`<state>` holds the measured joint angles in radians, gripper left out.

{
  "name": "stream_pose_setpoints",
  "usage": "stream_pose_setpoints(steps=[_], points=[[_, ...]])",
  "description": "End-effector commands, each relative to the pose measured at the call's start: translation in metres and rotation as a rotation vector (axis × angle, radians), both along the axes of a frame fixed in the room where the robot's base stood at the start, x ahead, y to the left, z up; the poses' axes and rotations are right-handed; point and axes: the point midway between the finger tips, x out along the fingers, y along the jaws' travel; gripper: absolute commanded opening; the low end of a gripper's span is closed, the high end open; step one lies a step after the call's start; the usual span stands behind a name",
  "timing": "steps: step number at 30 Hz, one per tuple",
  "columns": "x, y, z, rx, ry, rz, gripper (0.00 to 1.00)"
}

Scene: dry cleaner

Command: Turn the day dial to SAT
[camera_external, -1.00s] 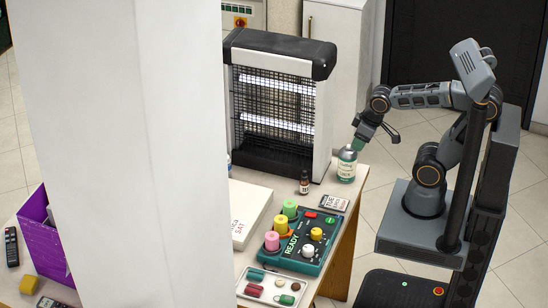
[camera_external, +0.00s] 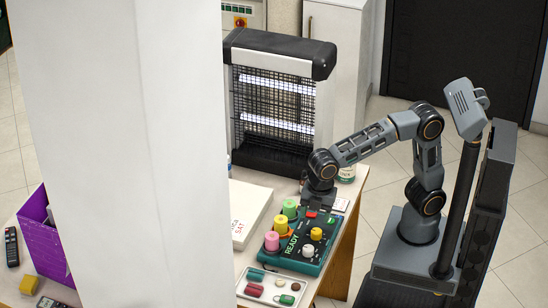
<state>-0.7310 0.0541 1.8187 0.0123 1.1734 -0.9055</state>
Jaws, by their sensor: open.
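A teal control panel (camera_external: 291,252) marked READY lies on the counter. It carries a yellow knob (camera_external: 316,234), a white knob (camera_external: 308,250) and a red button (camera_external: 310,214), with green, yellow and pink cylinders along its left side. I cannot tell which knob is the day dial, and no dial setting is readable. A white box (camera_external: 250,208) beside the panel shows the letters SAT. My gripper (camera_external: 317,205) points down over the panel's far end, close to the red button and behind the yellow knob. It is open, with its fingers small and partly hidden.
A tray (camera_external: 244,285) of coloured pieces lies in front of the panel. A large white column (camera_external: 120,150) blocks the view of the counter's left part.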

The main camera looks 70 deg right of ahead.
Motion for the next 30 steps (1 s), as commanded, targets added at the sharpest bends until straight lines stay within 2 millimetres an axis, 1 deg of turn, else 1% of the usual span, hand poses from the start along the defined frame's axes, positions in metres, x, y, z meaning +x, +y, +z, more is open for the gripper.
stream_pose_setpoints(steps=[1,3,4,6,9,12,15,20,23,26,30], points=[[-0.001,0.02,-0.006,-0.015,-0.001,0.174,0.62],[-0.001,0.039,0.0,-0.032,-0.004,0.415,0.62],[-0.001,0.045,0.004,-0.038,-0.007,0.507,0.62],[0.002,0.051,0.016,-0.047,-0.016,0.696,0.62],[0.004,0.053,0.034,-0.056,-0.031,0.917,0.62],[0.002,0.051,0.042,-0.066,-0.032,1.089,0.62],[0.0,0.048,0.042,-0.075,-0.02,1.208,0.62],[-0.001,0.047,0.037,-0.079,-0.017,1.301,0.62],[-0.001,0.047,0.026,-0.08,-0.017,1.315,0.62],[-0.001,0.048,0.009,-0.08,-0.015,1.315,0.62],[-0.001,0.048,-0.019,-0.08,-0.016,1.314,0.62]])
